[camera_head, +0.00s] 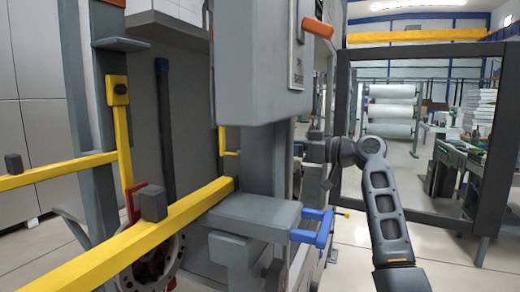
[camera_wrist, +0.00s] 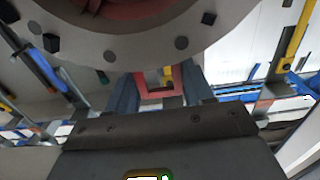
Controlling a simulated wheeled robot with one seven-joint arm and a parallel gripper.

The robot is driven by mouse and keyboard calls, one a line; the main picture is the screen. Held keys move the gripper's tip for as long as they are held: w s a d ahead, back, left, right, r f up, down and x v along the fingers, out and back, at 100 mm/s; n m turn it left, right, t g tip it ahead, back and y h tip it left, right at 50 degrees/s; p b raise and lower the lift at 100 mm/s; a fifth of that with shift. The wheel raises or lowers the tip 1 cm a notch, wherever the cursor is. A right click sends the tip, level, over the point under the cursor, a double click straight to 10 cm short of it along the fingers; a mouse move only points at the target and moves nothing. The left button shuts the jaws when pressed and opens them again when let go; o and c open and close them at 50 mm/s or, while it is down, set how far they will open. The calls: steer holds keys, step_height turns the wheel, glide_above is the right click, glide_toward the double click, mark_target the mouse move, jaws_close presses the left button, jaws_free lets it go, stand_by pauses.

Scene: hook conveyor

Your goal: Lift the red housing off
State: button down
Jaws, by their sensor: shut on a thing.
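In the wrist view, a large grey flange ring with dark bolts (camera_wrist: 215,40) fills the top, and the red housing (camera_wrist: 125,10) shows inside its opening. Below the ring, my gripper (camera_wrist: 158,84) has its two dark blue fingers on either side of a red U-shaped piece (camera_wrist: 143,92) and is shut on it. The ring hides how this red piece joins the housing. In the head view, my arm reaches up at the right, and my gripper is hidden behind the grey machine. A grey flanged wheel with red parts (camera_head: 150,270) shows at the lower left.
A yellow rail (camera_head: 150,240) with a grey block crosses the lower left. A tall grey machine column (camera_head: 262,65) and its ledge (camera_head: 255,213) stand in the middle, with a blue bracket (camera_head: 318,230) beside it. A dark frame (camera_head: 342,95) stands behind my arm.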

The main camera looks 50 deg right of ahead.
steer(key=f+b+v, duration=0.1)
steer(key=b+v, duration=0.2)
steer(key=v, duration=2.5)
steer(key=shift+f, duration=0.15)
steer(key=shift+s, duration=0.15)
steer(key=v, duration=0.6)
steer(key=shift+b, duration=0.35)
steer(key=shift+s+d, duration=0.1)
steer(key=shift+s, duration=0.1)
steer(key=v, duration=0.6)
steer(key=shift+s+b, duration=0.4)
steer(key=shift+d, duration=0.1)
